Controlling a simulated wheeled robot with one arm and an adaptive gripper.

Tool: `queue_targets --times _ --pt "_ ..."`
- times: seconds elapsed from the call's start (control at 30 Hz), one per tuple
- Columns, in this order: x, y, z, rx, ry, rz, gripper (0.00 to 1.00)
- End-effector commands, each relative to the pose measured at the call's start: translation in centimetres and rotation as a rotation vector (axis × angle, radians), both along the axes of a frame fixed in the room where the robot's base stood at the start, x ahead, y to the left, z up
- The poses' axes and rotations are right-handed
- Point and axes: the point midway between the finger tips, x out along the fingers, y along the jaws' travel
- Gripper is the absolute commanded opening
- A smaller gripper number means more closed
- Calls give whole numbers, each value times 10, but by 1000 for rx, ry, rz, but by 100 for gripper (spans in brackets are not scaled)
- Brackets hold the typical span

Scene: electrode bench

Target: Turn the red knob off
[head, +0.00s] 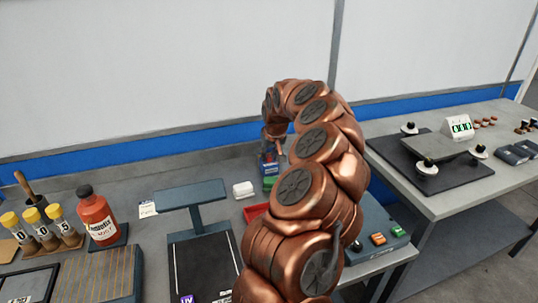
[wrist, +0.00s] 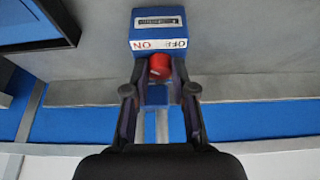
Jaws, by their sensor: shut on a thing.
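The red knob (wrist: 160,67) is on the face of a blue box (wrist: 158,27) in the wrist view, just past a white label strip (wrist: 158,44) with ON and OFF, seen upside down. My gripper (wrist: 160,72) is shut on the knob, one finger on each side of it. The fingers cover the knob's sides, and I cannot tell which way it is turned. In the head view the blue box (head: 268,168) stands on the back of the bench below my gripper (head: 272,150); the knob is not discernible there.
A red bottle (head: 97,217), yellow-capped vials (head: 34,221) and a dark stand (head: 190,194) are left of my arm. A small white block (head: 243,190) and a red tray (head: 255,211) lie near the blue box. A second table (head: 418,195) is at right.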

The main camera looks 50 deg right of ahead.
Motion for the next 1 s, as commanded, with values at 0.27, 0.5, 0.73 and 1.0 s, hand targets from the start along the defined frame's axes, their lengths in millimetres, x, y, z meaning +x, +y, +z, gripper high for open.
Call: queue_targets --times 0.27,0.5,0.73,1.0 --pt "0 0 0 1 1 -1 0" --pt "0 0 -4 -1 0 -39 0" --pt "1 1 -8 -2 2 -145 0" --pt "2 2 -9 -1 2 -321 0"
